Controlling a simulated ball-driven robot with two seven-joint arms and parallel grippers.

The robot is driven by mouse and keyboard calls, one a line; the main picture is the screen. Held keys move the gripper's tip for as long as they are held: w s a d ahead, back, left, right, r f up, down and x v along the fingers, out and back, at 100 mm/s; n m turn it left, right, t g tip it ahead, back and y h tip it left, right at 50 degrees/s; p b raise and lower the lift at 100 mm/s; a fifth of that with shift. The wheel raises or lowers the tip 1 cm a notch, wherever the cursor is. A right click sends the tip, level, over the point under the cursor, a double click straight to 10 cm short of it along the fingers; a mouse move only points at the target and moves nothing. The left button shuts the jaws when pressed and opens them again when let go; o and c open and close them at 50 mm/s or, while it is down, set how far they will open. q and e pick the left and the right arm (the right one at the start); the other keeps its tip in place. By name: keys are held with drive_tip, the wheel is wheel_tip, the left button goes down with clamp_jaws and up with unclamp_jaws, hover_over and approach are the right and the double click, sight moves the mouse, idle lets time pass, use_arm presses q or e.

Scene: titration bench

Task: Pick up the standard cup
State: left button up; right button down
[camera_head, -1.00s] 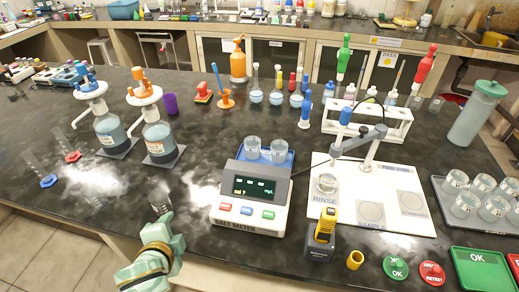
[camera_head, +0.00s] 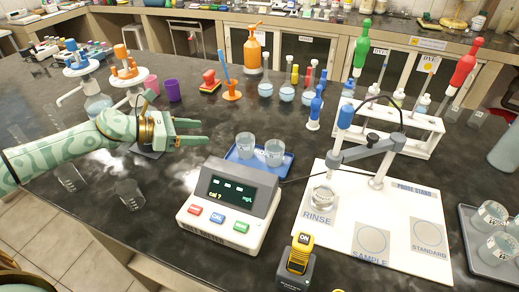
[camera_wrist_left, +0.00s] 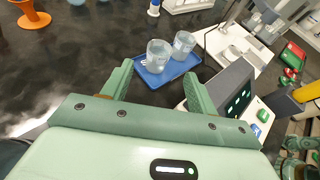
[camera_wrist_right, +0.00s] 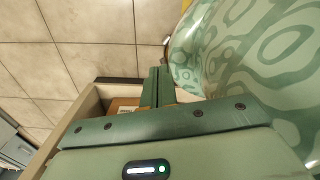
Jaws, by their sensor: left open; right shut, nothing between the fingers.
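Two clear cups with pale labels, a left one (camera_head: 246,146) and a right one (camera_head: 274,152), stand upright on a small blue tray (camera_head: 240,166) behind the meter. I cannot read which is the standard cup. My left gripper (camera_head: 204,132) is open and empty, to the left of the tray and pointing at it. In the left wrist view the left cup (camera_wrist_left: 158,57) and right cup (camera_wrist_left: 183,45) lie beyond the fingertips, untouched. My right gripper (camera_wrist_right: 158,82) shows only in its wrist view, shut and empty, over the floor by the bench edge.
The meter (camera_head: 227,205) with its screen and buttons stands in front of the tray. To the right is the white probe stand (camera_head: 375,240) with a RINSE cup and empty SAMPLE and STANDARD spots. More cups stand on a grey tray (camera_head: 470,240). A blue-tipped bottle (camera_head: 315,110) stands behind.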

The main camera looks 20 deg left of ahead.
sight(250, 145)
use_arm(q)
drive_tip(key=f, duration=0.1)
drive_tip(key=f+b, duration=0.1)
drive_tip(key=f, duration=0.2)
drive_tip(key=shift+w+d+f, duration=0.2)
drive_tip(key=shift+w+d, duration=0.05)
drive_tip(key=shift+w, duration=0.15)
drive_tip(key=b+x, duration=0.1)
drive_tip(key=x, duration=0.2)
drive_tip(key=shift+d+r, duration=0.15)
drive_tip(key=x, duration=0.6)
drive_tip(key=shift+w+d+f+b, duration=0.15)
drive_tip(key=shift+d+f+b, duration=0.05)
drive_tip(key=shift+b, duration=0.1)
drive_tip(key=b+x, duration=0.1)
drive_tip(key=x, duration=0.4)
drive_tip(key=shift+w+d+f, duration=0.2)
drive_tip(key=shift+d, duration=0.1)
drive_tip(key=c, duration=0.8)
use_arm(e)
drive_tip(key=shift+g, duration=0.3)
drive_tip(key=s+f, duration=0.1)
drive_tip(key=f, duration=0.2)
drive_tip(key=s+a+f, duration=0.1)
drive_tip(key=shift+s+f, duration=0.3)
drive_tip(key=shift+f, duration=0.05)
